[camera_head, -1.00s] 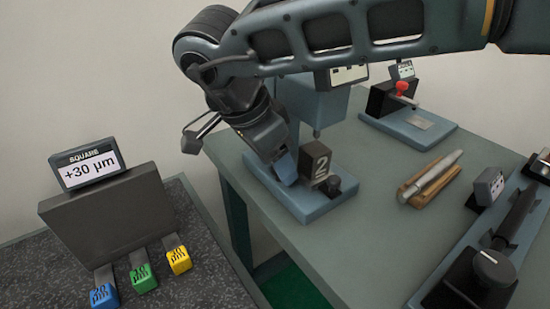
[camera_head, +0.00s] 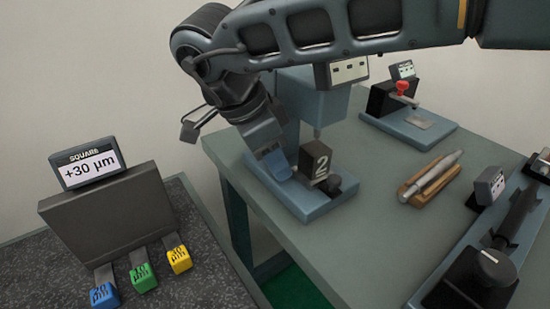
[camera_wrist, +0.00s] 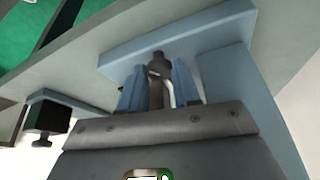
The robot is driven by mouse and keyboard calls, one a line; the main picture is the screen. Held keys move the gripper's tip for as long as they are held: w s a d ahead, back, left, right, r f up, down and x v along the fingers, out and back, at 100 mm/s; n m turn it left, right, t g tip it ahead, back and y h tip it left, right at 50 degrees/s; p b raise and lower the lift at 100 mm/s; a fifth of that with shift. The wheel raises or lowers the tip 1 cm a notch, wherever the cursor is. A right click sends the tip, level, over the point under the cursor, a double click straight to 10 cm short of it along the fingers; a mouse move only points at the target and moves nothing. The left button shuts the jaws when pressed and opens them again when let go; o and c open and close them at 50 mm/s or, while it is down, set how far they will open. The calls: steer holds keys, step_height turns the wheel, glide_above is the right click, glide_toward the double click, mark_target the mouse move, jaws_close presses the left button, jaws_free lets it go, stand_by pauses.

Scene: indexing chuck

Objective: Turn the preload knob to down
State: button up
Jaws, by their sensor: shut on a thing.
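My gripper (camera_head: 280,168) reaches down at the left of the dark block marked 2 (camera_head: 313,160) on a blue base (camera_head: 309,206). In the wrist view my gripper (camera_wrist: 160,90) has its two blue fingers shut on a dark grey knob-like piece (camera_wrist: 157,72). I cannot read any mark on this piece, and the fingers and my wrist hide most of it in the head view. A dark round knob (camera_head: 338,183) sits at the front right of the block. Another dark knob (camera_head: 489,268) stands on the right fixture.
A display (camera_head: 87,164) reads +30 µm above blue (camera_head: 104,295), green (camera_head: 142,278) and yellow (camera_head: 179,259) tags at left. A pen-like tool (camera_head: 434,175) lies on a wooden rest. A red-knobbed device (camera_head: 402,88) stands at the back.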

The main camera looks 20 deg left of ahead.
steer(key=m, duration=0.2)
steer(key=shift+w+m+g+h, duration=0.1)
steer(key=shift+m+g+h, duration=0.2)
steer(key=shift+h, duration=0.1)
steer(key=o, duration=1.1)
steer(key=shift+c, duration=0.2)
steer(key=shift+a+r, duration=0.1)
steer(key=v, duration=0.7)
steer(key=shift+r, duration=0.35)
steer(key=shift+c, duration=0.4)
